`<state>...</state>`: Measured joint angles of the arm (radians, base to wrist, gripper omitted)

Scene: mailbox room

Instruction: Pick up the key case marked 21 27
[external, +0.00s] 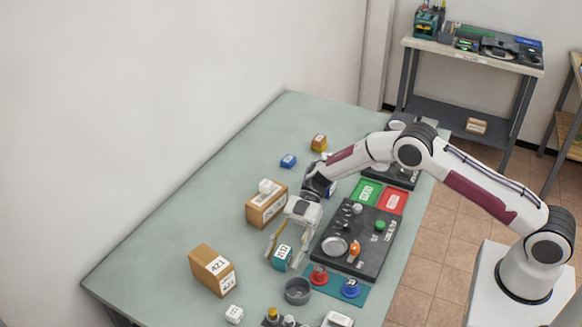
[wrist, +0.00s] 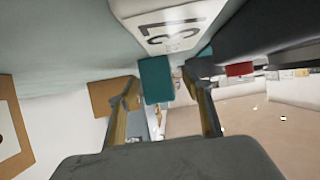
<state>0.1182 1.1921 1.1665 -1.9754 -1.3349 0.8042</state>
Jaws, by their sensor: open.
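A small teal case (external: 282,257) with a white label stands on the table; its marking is too small to read surely in the external view. My gripper (external: 284,262) is low over the table, with its fingers apart and the teal case between or just beside them. In the wrist view a teal block (wrist: 155,80) shows between the two open fingers (wrist: 166,95), nearer the left one. A white label with large dark characters (wrist: 172,28) shows above it, partly cut off. I cannot tell whether either finger touches the case.
A cardboard box (external: 205,265) stands left and another (external: 258,212) behind the gripper. A blue case (external: 288,161) and orange-brown case (external: 319,142) sit farther back.

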